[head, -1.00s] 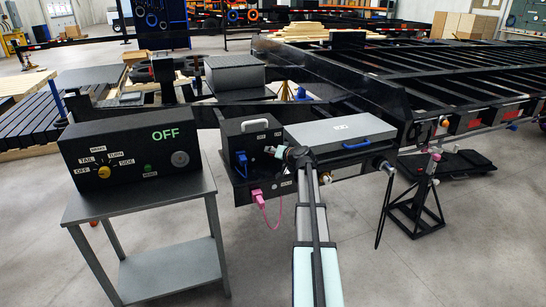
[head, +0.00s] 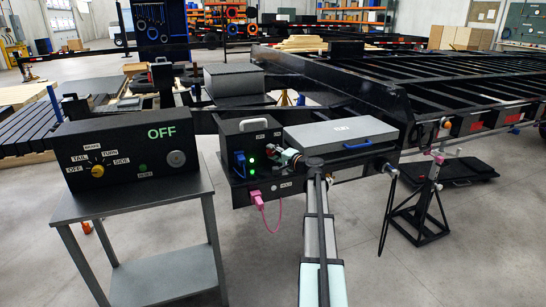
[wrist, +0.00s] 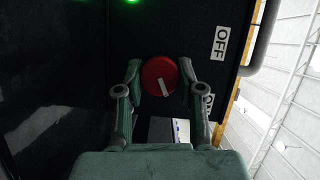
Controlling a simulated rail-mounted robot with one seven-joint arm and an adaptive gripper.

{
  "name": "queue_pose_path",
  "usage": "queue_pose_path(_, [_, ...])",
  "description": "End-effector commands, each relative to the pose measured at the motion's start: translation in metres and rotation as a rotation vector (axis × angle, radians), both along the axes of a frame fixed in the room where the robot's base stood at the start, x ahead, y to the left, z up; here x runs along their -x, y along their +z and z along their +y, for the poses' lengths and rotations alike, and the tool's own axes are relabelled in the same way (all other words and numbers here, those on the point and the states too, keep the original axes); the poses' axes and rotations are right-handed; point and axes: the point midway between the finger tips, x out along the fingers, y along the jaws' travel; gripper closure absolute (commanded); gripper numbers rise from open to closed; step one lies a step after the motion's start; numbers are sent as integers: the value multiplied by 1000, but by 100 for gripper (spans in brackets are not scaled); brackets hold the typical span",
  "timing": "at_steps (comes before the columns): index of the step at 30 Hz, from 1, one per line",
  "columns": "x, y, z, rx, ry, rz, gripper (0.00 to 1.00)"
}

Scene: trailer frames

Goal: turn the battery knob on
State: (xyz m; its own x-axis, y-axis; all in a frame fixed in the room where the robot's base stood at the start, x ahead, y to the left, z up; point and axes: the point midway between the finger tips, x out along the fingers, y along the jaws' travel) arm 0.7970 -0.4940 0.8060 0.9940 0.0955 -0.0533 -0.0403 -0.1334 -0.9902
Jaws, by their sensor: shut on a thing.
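The battery knob (wrist: 160,77) is red and round with a white bar mark, in the middle of the wrist view. My gripper (wrist: 158,79) has its two fingers on either side of the knob and is shut on it. An OFF label (wrist: 221,43) is to the upper right of the knob. A second label (wrist: 208,102), partly hidden by the right finger, reads like ON. In the head view, my gripper (head: 289,158) is at the black battery box (head: 228,140), where green lights (head: 250,160) glow. The knob is mostly hidden there.
A grey case (head: 320,138) with a blue handle is right of the battery box. A pink cable (head: 260,199) hangs below. At left, a tester box (head: 120,145) showing OFF stands on a grey cart (head: 140,206). The trailer frame (head: 390,98) fills the back right.

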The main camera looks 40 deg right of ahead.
Motion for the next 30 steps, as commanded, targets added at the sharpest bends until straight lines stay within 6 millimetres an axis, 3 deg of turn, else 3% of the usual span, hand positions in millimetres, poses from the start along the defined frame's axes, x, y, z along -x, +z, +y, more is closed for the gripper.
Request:
queue_pose_path(10, [-1, 0, -1, -108, -2, -35, 97])
queue_pose_path(23, [-2, 1, -1, -118, -2, -38, 97])
queue_pose_path(24, [-2, 1, -1, -118, -2, -38, 59])
queue_pose_path(26, [-1, 1, -1, -117, -2, -38, 38])
queue_pose_path(30, [-1, 1, -1, -116, -1, -37, 37])
